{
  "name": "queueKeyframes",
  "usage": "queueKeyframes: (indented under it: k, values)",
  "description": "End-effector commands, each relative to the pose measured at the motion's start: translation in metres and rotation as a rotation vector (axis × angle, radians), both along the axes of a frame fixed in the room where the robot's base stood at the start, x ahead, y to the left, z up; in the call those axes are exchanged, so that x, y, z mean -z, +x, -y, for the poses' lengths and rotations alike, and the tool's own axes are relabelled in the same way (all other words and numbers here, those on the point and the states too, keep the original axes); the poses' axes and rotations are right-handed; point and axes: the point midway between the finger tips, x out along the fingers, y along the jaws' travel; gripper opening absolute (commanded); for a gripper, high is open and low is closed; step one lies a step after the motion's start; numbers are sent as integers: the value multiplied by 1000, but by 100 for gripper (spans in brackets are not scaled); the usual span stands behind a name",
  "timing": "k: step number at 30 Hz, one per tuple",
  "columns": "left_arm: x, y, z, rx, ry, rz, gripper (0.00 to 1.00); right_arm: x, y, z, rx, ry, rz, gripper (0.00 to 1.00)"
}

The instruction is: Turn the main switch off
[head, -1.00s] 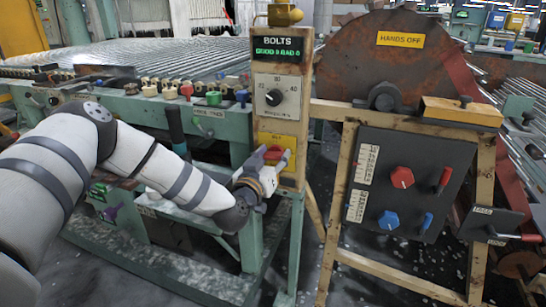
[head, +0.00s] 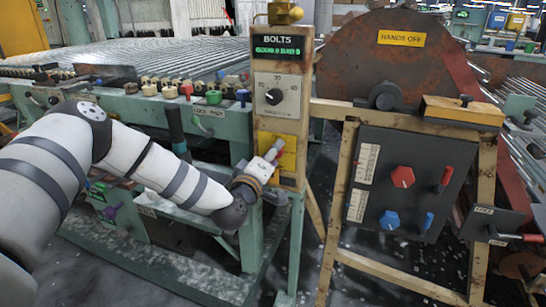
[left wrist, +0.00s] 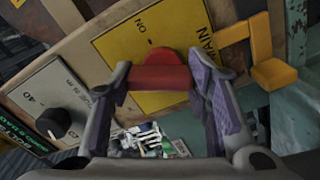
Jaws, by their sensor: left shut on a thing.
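The main switch has a red handle (left wrist: 160,72) on a yellow plate (left wrist: 146,38) marked MAIN and ON. The plate (head: 289,152) sits low on the wooden post in the head view. My left gripper (head: 271,158) is at the plate. In the left wrist view its two purple-padded fingers are closed on either side of the red handle. In the head view the gripper mostly hides the handle, so its exact angle is hard to tell there. My right gripper is not in view.
Above the plate is a black dial (head: 273,97) on a grey panel, with a green-lit BOLTS display (head: 277,46) over it. To the right, a dark panel (head: 378,160) carries red and blue knobs and levers. A rusty wheel (head: 350,60) stands behind.

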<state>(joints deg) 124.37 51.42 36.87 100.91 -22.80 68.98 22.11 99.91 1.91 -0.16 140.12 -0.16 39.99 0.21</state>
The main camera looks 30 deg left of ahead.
Motion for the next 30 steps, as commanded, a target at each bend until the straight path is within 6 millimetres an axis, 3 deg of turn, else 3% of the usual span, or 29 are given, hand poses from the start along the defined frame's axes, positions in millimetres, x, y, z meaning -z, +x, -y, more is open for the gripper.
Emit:
queueKeyframes:
  k: [15,30]
  values:
    - [2,0,-1,1,-365,86,17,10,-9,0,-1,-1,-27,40]
    - [0,0,0,3,-467,111,17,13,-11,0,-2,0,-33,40]
